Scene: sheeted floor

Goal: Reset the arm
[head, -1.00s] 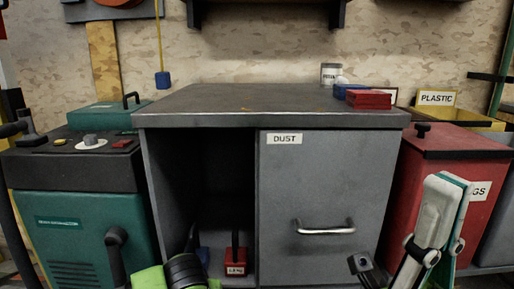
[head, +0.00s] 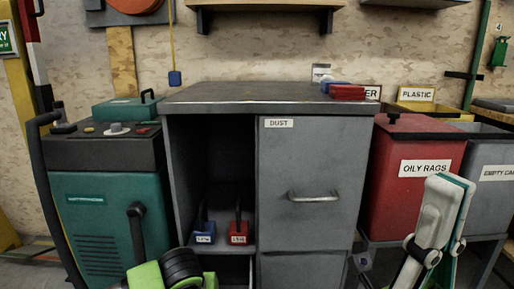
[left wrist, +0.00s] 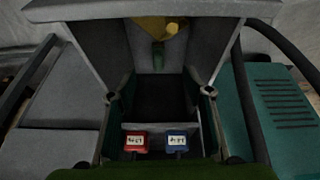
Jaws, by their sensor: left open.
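My right gripper (head: 441,222) is at the lower right of the head view, pale and teal parts pointing up in front of the red bin. It appears empty; how far its jaws are apart is unclear. My left arm, green and black, comes in at the bottom left of the head view; its jaws are hidden there. In the left wrist view my left gripper (left wrist: 158,104) has its two dark green fingers wide apart with nothing between them. Beyond them lie a red padlock (left wrist: 134,140) and a blue padlock (left wrist: 177,140).
The grey cabinet (head: 312,190) has an open compartment holding the blue (head: 204,231) and red padlocks (head: 239,232). A teal machine (head: 100,215) stands left. A red oily rags bin (head: 407,150) and a grey bin (head: 488,185) stand right. Red blocks (head: 347,92) lie on the cabinet top.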

